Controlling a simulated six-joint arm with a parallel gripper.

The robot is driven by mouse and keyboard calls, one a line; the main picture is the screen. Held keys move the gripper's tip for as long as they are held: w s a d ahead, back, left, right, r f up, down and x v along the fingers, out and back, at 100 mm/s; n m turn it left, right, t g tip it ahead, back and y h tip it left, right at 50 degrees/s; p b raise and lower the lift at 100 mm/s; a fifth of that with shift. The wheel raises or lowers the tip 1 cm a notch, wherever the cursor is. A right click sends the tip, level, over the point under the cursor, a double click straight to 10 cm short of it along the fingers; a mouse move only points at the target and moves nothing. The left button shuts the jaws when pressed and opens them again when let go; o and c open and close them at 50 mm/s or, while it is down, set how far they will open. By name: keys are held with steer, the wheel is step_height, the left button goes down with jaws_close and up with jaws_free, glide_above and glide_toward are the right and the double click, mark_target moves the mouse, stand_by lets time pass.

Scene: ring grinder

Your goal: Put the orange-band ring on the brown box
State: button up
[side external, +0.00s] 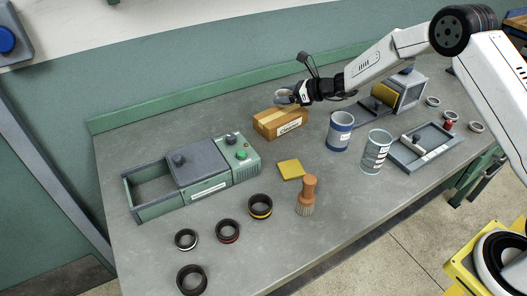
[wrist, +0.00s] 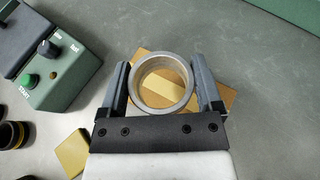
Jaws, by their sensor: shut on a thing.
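My gripper (wrist: 162,92) is shut on a pale metal ring (wrist: 134,88), with one finger on each side of it. No coloured band shows on this ring; its outer side is mostly hidden. The ring also shows in the side view (side external: 284,97), just above the brown box (side external: 281,125), a taped carton with a white label. Through the ring I see the box top and its tape; whether they touch I cannot tell. A dark ring with a yellow-orange band (side external: 260,207) stands on the bench, apart from my gripper.
A green-grey machine (side external: 215,165) is left of the box. A yellow pad (side external: 291,170) and a brush (side external: 308,195) are in front. A blue-banded can (side external: 340,131) and a clear jar (side external: 375,152) stand right. Several dark rings lie at the front left. Bench behind the box is clear.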

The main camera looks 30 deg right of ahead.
mark_target(281, 113)
steer(key=shift+w+f, duration=0.35)
steer(key=shift+w, duration=0.05)
steer(key=shift+w+f, duration=0.25)
steer(key=shift+f, duration=1.6)
steer(key=shift+f, duration=0.1)
steer(key=o, duration=1.2)
